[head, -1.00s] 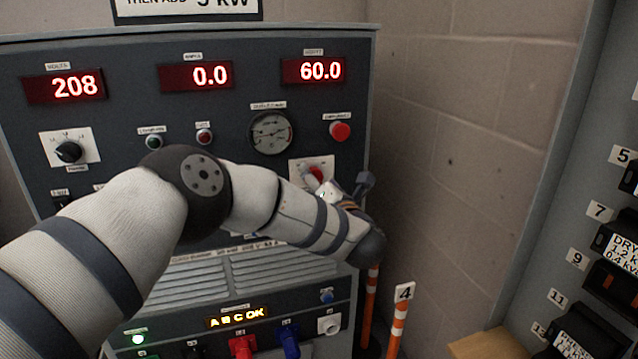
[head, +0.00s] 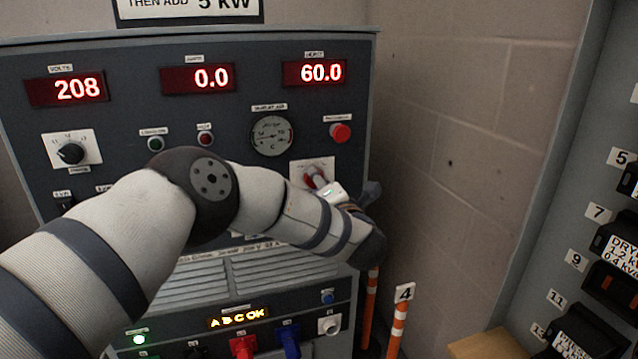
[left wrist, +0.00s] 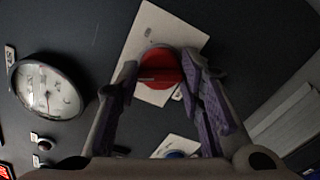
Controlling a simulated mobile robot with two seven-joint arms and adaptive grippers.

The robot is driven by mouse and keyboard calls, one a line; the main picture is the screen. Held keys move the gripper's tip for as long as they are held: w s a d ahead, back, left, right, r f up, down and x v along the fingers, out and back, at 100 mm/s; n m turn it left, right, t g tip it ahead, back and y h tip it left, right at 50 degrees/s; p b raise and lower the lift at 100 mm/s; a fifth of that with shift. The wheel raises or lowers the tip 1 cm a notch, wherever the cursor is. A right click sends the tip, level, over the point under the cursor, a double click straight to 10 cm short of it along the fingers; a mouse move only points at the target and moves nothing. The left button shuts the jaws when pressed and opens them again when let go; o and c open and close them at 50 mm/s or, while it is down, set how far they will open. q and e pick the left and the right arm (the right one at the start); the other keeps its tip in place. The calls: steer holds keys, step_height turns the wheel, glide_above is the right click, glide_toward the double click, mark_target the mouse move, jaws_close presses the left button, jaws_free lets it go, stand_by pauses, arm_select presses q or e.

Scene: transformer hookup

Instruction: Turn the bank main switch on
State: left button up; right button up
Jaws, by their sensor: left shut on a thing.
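The red rotary switch (head: 312,176) sits on a pale plate (head: 298,172) on the right of the grey panel, below the gauge and the red push button. In the left wrist view the red knob (left wrist: 160,68) lies between the two purple-padded fingers. My left gripper (left wrist: 161,76) is shut on this knob, with a finger on either side. In the head view the left gripper (head: 322,187) reaches the switch from the lower right, and my wrist hides part of the plate. I cannot read the switch's labels or exact position. My right gripper is not in view.
The panel carries red displays (head: 198,78) reading 208, 0.0 and 60.0, a round gauge (head: 271,136) and a red push button (head: 340,132). Orange-striped posts (head: 397,330) stand at its right. A block wall (head: 470,130) and a numbered rack (head: 590,170) lie farther right.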

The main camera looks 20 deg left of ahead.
arm_select(q)
steer(key=shift+f+m, duration=0.15)
steer(key=shift+m, duration=7.15)
steer(key=o, duration=1.2)
steer(key=shift+c, duration=0.2)
